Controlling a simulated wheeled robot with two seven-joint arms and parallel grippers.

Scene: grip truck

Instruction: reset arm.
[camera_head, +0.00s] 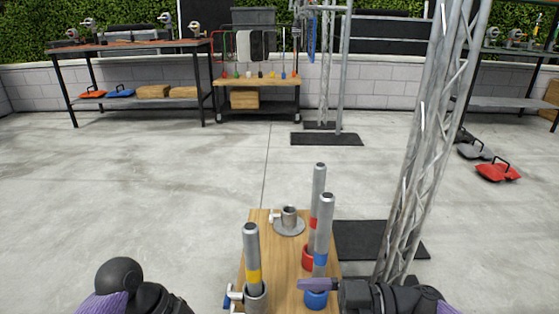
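My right gripper (318,285) reaches in from the lower right. A purple finger lies across the front of the blue-banded metal pipe (325,225), just above its blue socket (316,300). I cannot tell whether it touches the pipe or whether the gripper is open or shut. Part of my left arm (120,278), black and purple, shows at the lower left; its fingers are not visible. A yellow-banded pipe (252,250) and a red-banded pipe (318,195) stand upright in their sockets on a wooden board (285,262).
An empty grey flanged socket (289,222) sits at the board's far end. A lattice truss (425,150) rises close on the right, beside a black plate (375,240). A red sandbag (498,172) lies on the floor farther right.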

